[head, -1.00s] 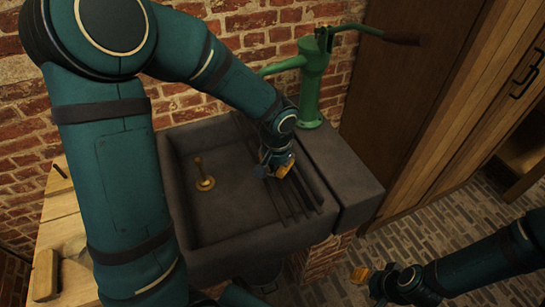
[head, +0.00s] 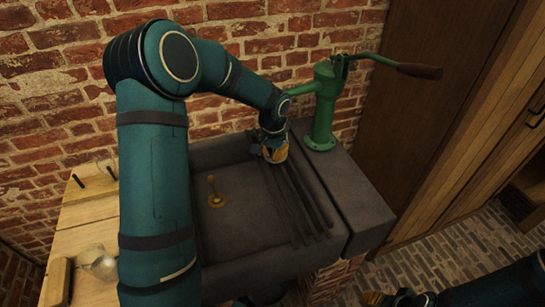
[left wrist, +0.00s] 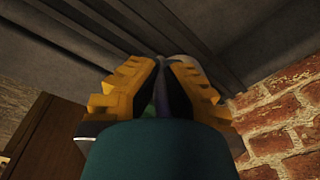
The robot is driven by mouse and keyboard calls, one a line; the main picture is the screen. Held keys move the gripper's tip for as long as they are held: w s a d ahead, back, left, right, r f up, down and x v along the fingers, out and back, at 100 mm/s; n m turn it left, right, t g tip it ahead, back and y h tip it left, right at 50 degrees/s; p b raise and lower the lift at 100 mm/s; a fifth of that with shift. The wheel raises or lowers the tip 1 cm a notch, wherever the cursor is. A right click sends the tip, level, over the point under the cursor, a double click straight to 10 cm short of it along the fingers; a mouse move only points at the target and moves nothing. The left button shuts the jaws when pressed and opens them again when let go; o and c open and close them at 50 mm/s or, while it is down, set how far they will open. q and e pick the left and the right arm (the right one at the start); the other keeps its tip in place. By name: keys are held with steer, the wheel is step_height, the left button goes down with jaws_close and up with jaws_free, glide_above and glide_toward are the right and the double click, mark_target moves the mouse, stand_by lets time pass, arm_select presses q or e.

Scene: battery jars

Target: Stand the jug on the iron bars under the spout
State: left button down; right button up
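My left gripper (head: 275,152) is over the far end of the iron bars (head: 300,205), just below and in front of the green spout (head: 300,90). In the left wrist view its yellow fingers (left wrist: 160,75) lean together, tips close. A pale rounded edge (left wrist: 182,65) shows just beyond the right finger; I cannot tell whether it is the jug or whether the fingers hold it. No jug shows clearly in the head view. My right gripper (head: 398,299) is only partly in view at the bottom edge.
The stone sink (head: 240,235) has a brass upright (head: 214,195) in its basin. The green pump (head: 322,110) stands on the ledge at right. A wooden bench (head: 85,215) at left bears a pale glassy object (head: 100,264) and a wooden block (head: 56,284). A brick wall stands behind.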

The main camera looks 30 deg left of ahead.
arm_select(q)
steer(key=shift+w+a, duration=0.5)
steer(key=shift+f, duration=1.75)
steer(key=c, duration=1.1)
jaws_free()
steer(key=shift+c, duration=0.2)
steer(key=shift+r, duration=0.15)
step_height(320, 180, up, 12)
steer(key=s+p, duration=0.1)
steer(key=shift+s+d, duration=0.2)
steer(key=shift+d, duration=0.05)
